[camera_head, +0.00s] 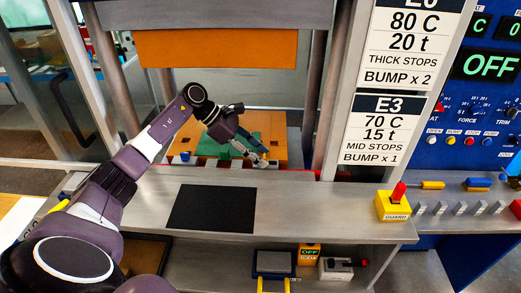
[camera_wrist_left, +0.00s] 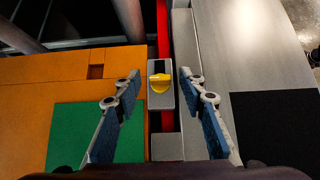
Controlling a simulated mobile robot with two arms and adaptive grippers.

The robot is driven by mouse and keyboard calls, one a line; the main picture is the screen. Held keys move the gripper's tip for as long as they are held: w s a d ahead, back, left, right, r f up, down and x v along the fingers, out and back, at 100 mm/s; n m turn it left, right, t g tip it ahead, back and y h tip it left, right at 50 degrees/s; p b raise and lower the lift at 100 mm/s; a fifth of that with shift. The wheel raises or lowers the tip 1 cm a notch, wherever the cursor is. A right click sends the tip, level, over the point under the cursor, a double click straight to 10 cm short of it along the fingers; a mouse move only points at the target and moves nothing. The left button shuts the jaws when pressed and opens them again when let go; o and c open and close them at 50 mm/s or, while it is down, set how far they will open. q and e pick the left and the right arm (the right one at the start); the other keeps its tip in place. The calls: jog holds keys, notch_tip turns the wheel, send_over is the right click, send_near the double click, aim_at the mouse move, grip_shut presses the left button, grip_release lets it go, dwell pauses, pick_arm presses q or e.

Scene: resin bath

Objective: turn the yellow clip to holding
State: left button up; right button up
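The yellow clip (camera_wrist_left: 160,83) sits on a small grey block beside a red strip in the left wrist view. Its narrow bar lies across the block and its rounded part faces the bottom of the picture. My left gripper (camera_wrist_left: 160,77) is open, with one finger on each side of the clip and a gap on both sides. No contact shows. In the head view my left gripper (camera_head: 267,156) reaches over the front edge of the orange plate, and the clip cannot be made out there. My right gripper is not in view.
The orange plate (camera_head: 268,124) carries a green sheet (camera_wrist_left: 72,130), left of the clip in the wrist view. An orange upper block (camera_head: 215,50) hangs above between metal posts. A grey shelf (camera_head: 310,205) with a black mat (camera_head: 213,208) lies in front. A yellow guard box (camera_head: 392,207) stands right.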

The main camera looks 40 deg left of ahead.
pick_arm(q)
jog(key=shift+w+d+f, duration=0.1)
jog(key=shift+f, duration=0.1)
grip_shut()
